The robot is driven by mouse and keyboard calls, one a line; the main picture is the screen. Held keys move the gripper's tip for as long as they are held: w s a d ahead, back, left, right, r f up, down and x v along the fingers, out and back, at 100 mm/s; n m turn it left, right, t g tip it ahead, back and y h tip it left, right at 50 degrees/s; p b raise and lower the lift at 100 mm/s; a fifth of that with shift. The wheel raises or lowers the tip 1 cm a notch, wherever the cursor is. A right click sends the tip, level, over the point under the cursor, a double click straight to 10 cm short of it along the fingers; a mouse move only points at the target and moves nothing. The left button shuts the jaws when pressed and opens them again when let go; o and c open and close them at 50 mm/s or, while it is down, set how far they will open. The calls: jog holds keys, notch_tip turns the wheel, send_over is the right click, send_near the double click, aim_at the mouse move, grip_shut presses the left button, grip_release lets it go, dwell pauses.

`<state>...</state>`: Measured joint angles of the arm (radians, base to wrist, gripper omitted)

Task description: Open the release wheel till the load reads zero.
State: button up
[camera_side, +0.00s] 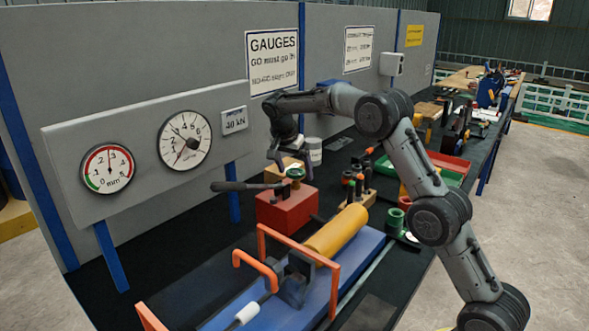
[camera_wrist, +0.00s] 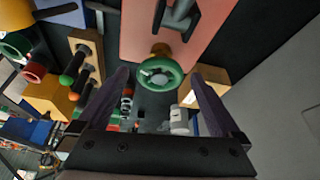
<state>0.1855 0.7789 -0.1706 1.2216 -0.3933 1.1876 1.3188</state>
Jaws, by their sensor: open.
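The release wheel is a small green handwheel (camera_wrist: 160,74) on the red pump block; in the side view it shows as a green spot (camera_side: 296,172) on the red block (camera_side: 287,208). My gripper (camera_side: 284,152) hangs above the block, pointing down. In the wrist view its open fingers (camera_wrist: 157,78) lie on either side of the wheel in the picture; I see no contact, and the height gap is unclear. The large white dial (camera_side: 184,139) has a dark needle to the upper left and a red one to the lower left; its exact reading is too small to tell.
A "40 kN" plate (camera_side: 234,120) hangs beside the dial, and a smaller mm dial (camera_side: 107,168) is at left. A dark lever (camera_side: 245,186) sticks out left of the block. A yellow cylinder (camera_side: 336,230) lies in front on a blue bed. A wooden tool stand (camera_side: 354,195) is to the right.

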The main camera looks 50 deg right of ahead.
jog(key=c, duration=1.4)
jog(key=shift+o, duration=0.3)
jog(key=n+t, duration=0.1)
jog(key=n, duration=0.3)
jog(key=shift+s+n+t+y, duration=0.1)
jog(key=shift+n+t+y, duration=0.2)
jog(key=shift+n+t, duration=0.1)
jog(key=o, duration=1.3)
jog(key=shift+o, duration=0.2)
jog(key=shift+r, duration=0.1)
jog(key=v, duration=1.3)
jog(key=shift+r, duration=0.35)
